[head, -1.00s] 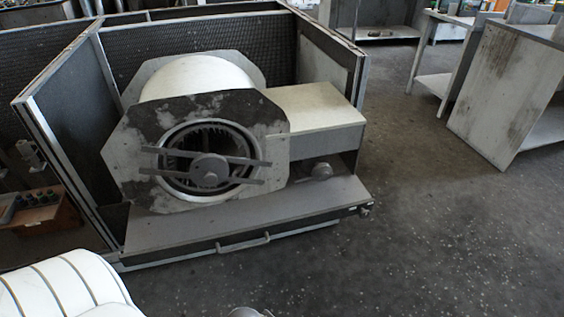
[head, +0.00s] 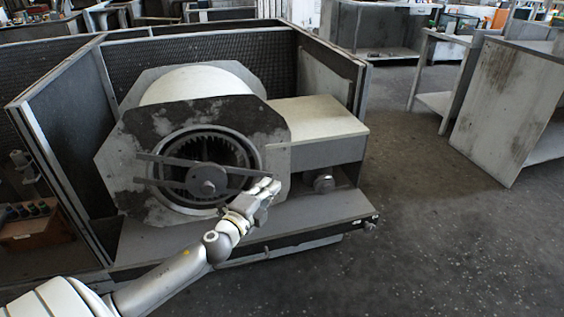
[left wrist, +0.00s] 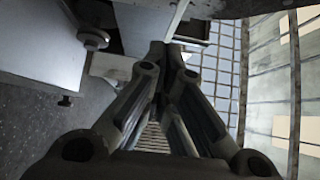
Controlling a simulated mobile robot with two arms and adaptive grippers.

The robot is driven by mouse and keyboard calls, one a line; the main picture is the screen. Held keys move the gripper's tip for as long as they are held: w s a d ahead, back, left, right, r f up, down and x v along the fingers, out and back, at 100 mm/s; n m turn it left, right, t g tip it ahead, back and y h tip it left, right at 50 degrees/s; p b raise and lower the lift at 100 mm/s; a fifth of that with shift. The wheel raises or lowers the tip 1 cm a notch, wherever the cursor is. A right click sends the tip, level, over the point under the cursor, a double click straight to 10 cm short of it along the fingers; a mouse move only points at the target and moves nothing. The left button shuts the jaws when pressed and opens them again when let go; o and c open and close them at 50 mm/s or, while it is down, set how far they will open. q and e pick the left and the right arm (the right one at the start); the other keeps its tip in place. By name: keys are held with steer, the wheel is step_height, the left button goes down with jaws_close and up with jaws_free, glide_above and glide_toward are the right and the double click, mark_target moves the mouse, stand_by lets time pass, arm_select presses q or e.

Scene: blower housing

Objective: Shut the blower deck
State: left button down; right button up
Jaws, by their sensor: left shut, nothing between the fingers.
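The blower deck (head: 325,211) is a flat grey shelf that sticks out from the open front of the grey housing (head: 70,160). It bears the blower (head: 150,145), with its round toothed opening and crossed bars. The middle of the deck's front edge, with its handle, is largely hidden behind my left arm. My left gripper (head: 271,187) appears in front of the blower's lower right and above the deck; contact cannot be told. Its fingers (left wrist: 164,62) are shut together and empty in the left wrist view. My right gripper is out of view.
A pale-topped box (head: 315,120) stands right of the blower, with a round fitting (head: 323,183) below it. A small knob (head: 370,225) is at the deck's right front corner. A worn cabinet (head: 505,105) stands right. The floor (head: 440,240) between is clear.

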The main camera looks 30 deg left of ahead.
arm_select(q)
glide_toward(291, 151)
steer(key=w+d, duration=0.1)
steer(key=d, duration=0.2)
steer(key=shift+w+a+f+b, duration=0.15)
steer(key=shift+w+a+b, duration=0.6)
steer(key=shift+w+a, duration=0.95)
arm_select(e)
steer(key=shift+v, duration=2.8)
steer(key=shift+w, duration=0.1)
